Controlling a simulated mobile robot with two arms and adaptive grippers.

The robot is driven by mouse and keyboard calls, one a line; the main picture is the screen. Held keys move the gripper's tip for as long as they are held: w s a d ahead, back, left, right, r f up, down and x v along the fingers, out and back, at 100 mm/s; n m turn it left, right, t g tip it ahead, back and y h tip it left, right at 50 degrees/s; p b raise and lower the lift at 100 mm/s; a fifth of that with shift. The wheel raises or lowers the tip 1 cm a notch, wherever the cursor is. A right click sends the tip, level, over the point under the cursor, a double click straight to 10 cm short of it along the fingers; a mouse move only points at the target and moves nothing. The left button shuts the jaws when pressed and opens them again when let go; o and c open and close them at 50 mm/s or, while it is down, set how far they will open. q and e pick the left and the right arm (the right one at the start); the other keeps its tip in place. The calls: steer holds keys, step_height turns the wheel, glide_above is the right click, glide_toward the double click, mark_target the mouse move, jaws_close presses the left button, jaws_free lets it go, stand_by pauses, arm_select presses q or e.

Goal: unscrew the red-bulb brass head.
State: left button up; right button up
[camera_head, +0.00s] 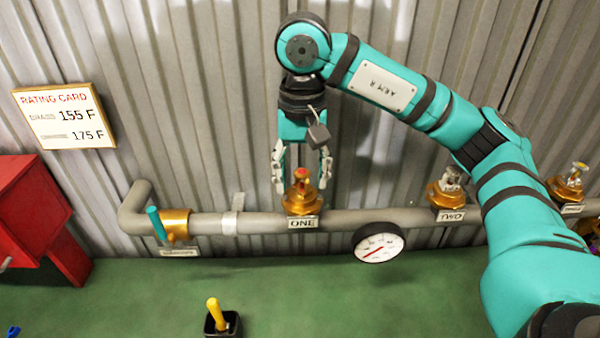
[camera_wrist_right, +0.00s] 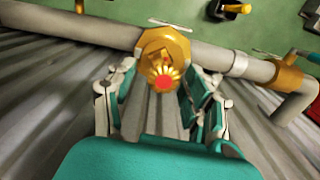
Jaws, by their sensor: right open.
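The red-bulb brass head (camera_head: 301,182) stands upright on the grey pipe in the head view, above the label ONE (camera_head: 303,223). In the right wrist view the red-bulb brass head (camera_wrist_right: 163,75) shows its red centre and toothed brass plate. My right gripper (camera_head: 301,182) points down from above with its fingers spread on either side of the head, open and holding nothing. In the right wrist view my right gripper (camera_wrist_right: 160,85) has one finger left and one right of the head. Whether either finger touches it, I cannot tell. My left gripper is not in view.
The grey pipe (camera_head: 345,219) runs along the corrugated wall. A second head (camera_head: 447,191) sits at TWO, and a third (camera_head: 568,183) at far right. A gauge (camera_head: 379,243) hangs below the pipe. A teal-handled valve (camera_head: 174,226), red box (camera_head: 35,215) and yellow-handled item (camera_head: 219,318) are left.

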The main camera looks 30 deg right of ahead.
steer(key=m, duration=0.4)
steer(key=shift+s+d+m, duration=0.15)
steer(key=shift+d+m, duration=0.1)
steer(key=shift+m, duration=0.05)
steer(key=m, duration=0.4)
steer(key=shift+s+d+m, duration=0.1)
steer(key=shift+s+m, duration=0.15)
steer(key=shift+m, duration=0.15)
steer(key=shift+c, duration=0.4)
jaws_close()
steer(key=n, duration=0.4)
steer(key=shift+w+n, duration=0.25)
steer(key=shift+n, duration=0.65)
